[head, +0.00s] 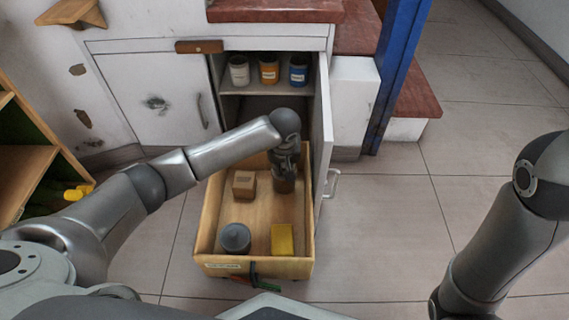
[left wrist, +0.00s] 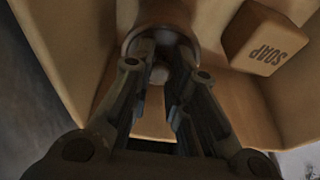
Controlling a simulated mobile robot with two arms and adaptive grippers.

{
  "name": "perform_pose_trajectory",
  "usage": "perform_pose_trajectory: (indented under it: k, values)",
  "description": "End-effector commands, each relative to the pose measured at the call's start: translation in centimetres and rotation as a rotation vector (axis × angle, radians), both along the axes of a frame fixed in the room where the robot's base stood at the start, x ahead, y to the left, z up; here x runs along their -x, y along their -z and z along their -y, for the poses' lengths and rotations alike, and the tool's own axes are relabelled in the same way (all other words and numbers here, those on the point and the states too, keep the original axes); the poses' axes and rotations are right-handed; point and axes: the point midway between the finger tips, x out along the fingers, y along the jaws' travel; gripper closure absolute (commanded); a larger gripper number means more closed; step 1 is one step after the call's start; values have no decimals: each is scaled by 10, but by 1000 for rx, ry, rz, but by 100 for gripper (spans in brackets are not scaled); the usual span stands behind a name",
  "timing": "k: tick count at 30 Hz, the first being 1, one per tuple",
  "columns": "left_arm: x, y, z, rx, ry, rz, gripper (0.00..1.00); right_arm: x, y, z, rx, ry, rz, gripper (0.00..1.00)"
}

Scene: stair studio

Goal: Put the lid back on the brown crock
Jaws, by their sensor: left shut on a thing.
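My left gripper (head: 285,170) reaches down into the wooden drawer box (head: 205,240), at its right side. It is shut on a small round thing, which seems to be the lid (left wrist: 160,73); the fingers hide much of it. The brown crock (head: 284,186) shows just below the fingers in the head view, and its round brown form (left wrist: 162,38) is around the fingertips in the left wrist view. I cannot tell whether the lid touches the crock's rim. My right gripper is not in view; only its arm shows at the right.
The box also holds a brown soap block (head: 244,184), a grey round pot (head: 236,238) and a yellow block (head: 283,239). An open white cabinet door (head: 323,130) stands close on the right. Several cans (head: 268,70) stand on the shelf behind. The tiled floor at right is clear.

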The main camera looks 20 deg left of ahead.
Motion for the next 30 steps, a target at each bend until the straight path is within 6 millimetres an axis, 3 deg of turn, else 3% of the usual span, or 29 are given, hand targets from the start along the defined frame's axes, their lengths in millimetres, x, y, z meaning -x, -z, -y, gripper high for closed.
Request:
perform_pose_trajectory:
  k: [6, 7, 12, 19, 24, 30]
  values:
    - [0, 0, 1, 1, 0, 0, 100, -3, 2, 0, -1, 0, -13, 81]
    - [0, 0, 1, 1, 0, 0, 81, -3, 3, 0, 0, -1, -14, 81]
    - [0, 0, 1, 1, 0, 0, 59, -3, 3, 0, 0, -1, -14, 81]
    - [0, 0, 1, 1, 0, -1, 58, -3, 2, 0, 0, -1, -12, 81]
    - [0, 0, 1, 1, 0, -1, 38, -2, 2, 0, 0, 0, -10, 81]
    - [0, 0, 1, 1, 0, 0, 38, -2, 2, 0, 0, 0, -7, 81]
